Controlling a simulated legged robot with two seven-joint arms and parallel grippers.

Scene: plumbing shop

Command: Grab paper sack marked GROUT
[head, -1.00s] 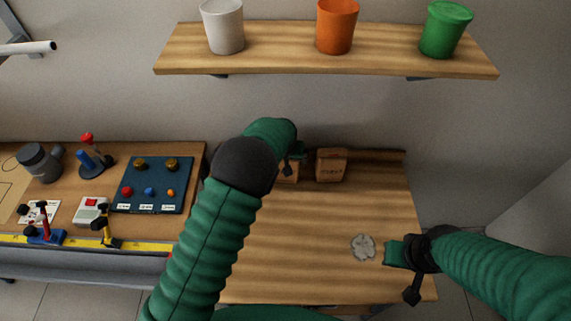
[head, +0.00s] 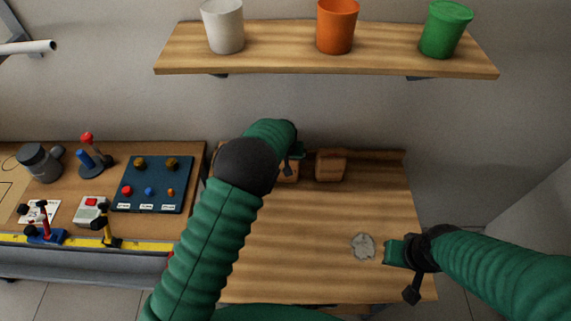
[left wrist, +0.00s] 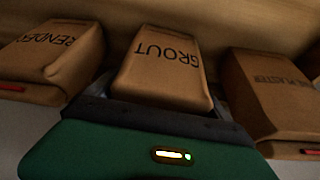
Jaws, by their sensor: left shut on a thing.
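The brown paper sack marked GROUT (left wrist: 163,66) is in the middle of the left wrist view, its label upside down there. My left gripper (left wrist: 152,103) is shut on this sack near its close end. In the head view the left gripper (head: 298,156) is at the back of the wooden table, mostly behind my left arm, and only a small part of the GROUT sack (head: 290,172) shows beside it. My right gripper (head: 393,253) is low over the table's right side; its jaws are not clear.
A sack marked RENDER (left wrist: 55,62) and one with a partly readable PLASTER label (left wrist: 275,95) flank the GROUT sack closely. A grey patch (head: 363,246) lies on the table (head: 300,250). A shelf (head: 280,62) with three cups hangs above. The table's middle is clear.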

